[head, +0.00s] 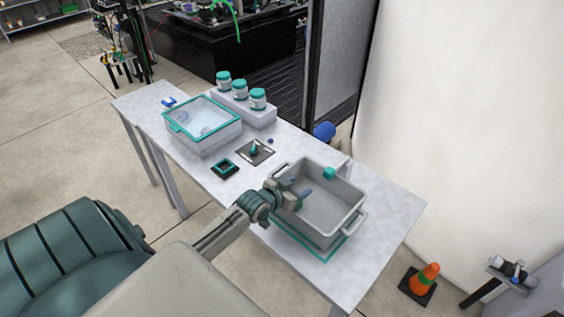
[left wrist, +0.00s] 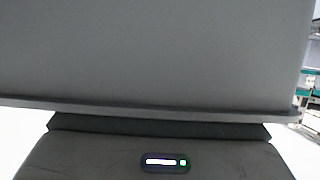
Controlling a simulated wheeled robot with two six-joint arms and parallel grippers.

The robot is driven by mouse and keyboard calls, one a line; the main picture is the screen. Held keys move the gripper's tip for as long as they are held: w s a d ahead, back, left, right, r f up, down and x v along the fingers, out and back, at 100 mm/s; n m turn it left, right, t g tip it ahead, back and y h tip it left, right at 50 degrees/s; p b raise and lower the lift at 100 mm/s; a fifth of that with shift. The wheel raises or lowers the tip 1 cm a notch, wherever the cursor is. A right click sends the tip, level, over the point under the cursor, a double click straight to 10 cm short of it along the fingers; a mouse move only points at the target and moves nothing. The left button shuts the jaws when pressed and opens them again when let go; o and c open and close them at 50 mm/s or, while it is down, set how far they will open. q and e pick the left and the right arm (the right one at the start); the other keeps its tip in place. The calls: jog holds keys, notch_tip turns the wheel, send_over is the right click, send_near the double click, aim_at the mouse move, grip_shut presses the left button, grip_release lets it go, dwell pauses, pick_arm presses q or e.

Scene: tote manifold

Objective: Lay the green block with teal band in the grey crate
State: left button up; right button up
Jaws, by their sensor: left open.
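The grey crate (head: 333,224) stands on the right part of the table, on a teal-edged base. My left gripper (head: 297,189) is open, reaching over the crate's left rim with its fingers above or inside the crate. A small green piece (head: 298,205) shows just below the fingers, inside the crate. It looks like the green block, but its teal band cannot be made out and the gripper partly hides it. In the left wrist view a large plain grey surface (left wrist: 160,50) fills most of the picture; no fingers or block show there. My right gripper is not in view.
A teal-rimmed clear-topped bin (head: 203,145) and several teal-lidded jars (head: 239,90) on a white riser stand at the far left. A dark plate (head: 255,152) with a green peg and a small black-teal square (head: 224,168) lie mid-table. A teal piece (head: 330,173) sits at the crate's back rim.

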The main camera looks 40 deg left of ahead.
pick_arm(q)
jog(key=v, duration=1.1)
jog(key=shift+r, duration=0.2)
jog(key=shift+s, duration=0.1)
